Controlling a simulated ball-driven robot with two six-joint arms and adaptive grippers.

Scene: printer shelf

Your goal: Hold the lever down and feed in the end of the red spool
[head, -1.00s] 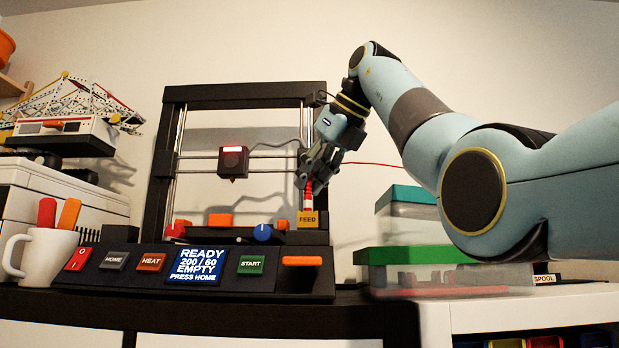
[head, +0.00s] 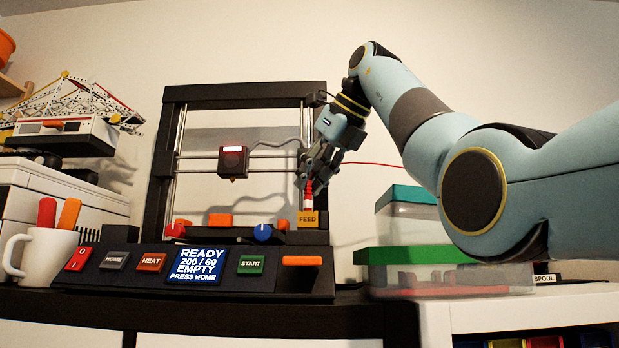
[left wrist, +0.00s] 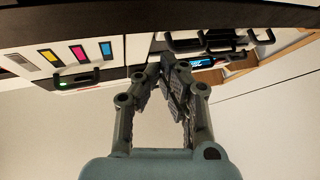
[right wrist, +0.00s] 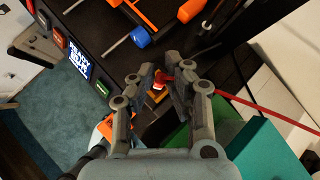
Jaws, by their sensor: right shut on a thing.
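My right gripper (head: 318,168) is shut on the end of the red filament, above the orange FEED block (head: 308,220) at the printer's right side. A red and white piece (head: 308,192) shows below the fingertips, just over the block; whether it is inside is unclear. The red filament (head: 375,164) runs off to the right behind my arm and shows in the right wrist view (right wrist: 265,110). An orange lever (head: 302,261) lies level on the printer's front panel, with no gripper on it. My left gripper (left wrist: 164,70) shows only in the left wrist view, its fingertips together and empty.
The printer display (head: 196,263) reads READY, 200 / 60, EMPTY, PRESS HOME. A white mug (head: 45,255) stands left of the printer. A green-lidded clear box (head: 440,272) stands right of it, below my right arm. The spool itself is hidden.

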